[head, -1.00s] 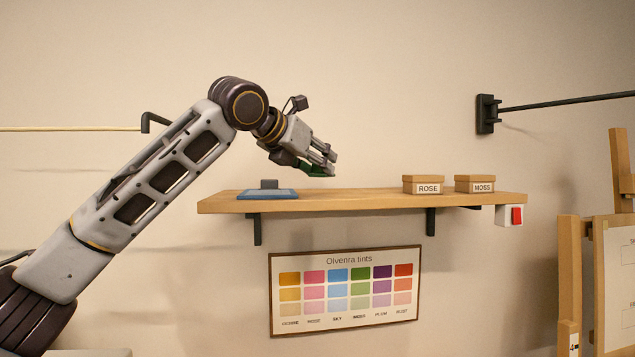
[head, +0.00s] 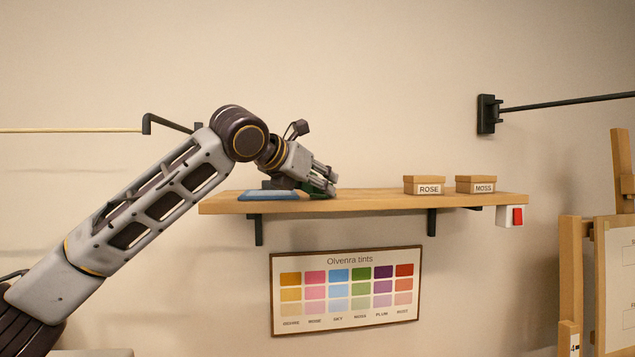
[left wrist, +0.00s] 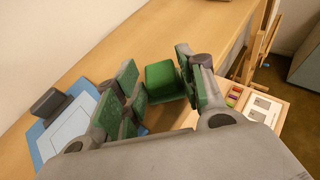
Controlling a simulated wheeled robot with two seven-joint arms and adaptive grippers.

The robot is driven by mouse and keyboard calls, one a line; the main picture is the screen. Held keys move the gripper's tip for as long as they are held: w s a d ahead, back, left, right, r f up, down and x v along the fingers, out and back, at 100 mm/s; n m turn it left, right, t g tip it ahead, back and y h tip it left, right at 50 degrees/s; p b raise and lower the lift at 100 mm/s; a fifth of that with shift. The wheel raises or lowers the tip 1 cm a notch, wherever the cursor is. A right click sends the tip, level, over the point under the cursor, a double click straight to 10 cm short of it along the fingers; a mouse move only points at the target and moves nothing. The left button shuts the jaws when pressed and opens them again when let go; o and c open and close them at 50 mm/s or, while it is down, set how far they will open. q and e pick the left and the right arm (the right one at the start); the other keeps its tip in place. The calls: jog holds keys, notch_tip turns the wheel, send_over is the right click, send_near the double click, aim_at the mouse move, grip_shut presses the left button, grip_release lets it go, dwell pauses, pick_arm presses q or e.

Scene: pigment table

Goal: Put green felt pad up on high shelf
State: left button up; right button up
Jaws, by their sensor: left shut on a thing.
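The green felt pad (left wrist: 163,80) is a small green block between the fingers of my left gripper (left wrist: 165,85) in the left wrist view. In the head view my left gripper (head: 326,186) is low over the left half of the high shelf (head: 375,200), fingers pointing down and to the right. It is shut on the pad, which shows as a bit of green (head: 316,187) at the fingertips, mostly hidden by them. The pad is at or very near the shelf top; I cannot tell whether it touches. My right gripper is not in view.
A blue-edged board (head: 262,196) with a dark block (left wrist: 48,102) lies just left of the gripper. Boxes labelled ROSE (head: 428,187) and MOSS (head: 482,186) stand on the shelf's right part. The shelf is clear between gripper and boxes. A red switch (head: 517,216) hangs below its right end.

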pick_arm(q)
jog(key=shift+f, duration=0.1)
jog(key=o, duration=0.8)
jog(key=shift+o, duration=0.2)
jog(key=shift+r, duration=0.2)
jog(key=b+v, duration=0.2)
jog(key=v, duration=1)
jog(key=shift+b, duration=0.3)
jog(key=shift+f, duration=0.1)
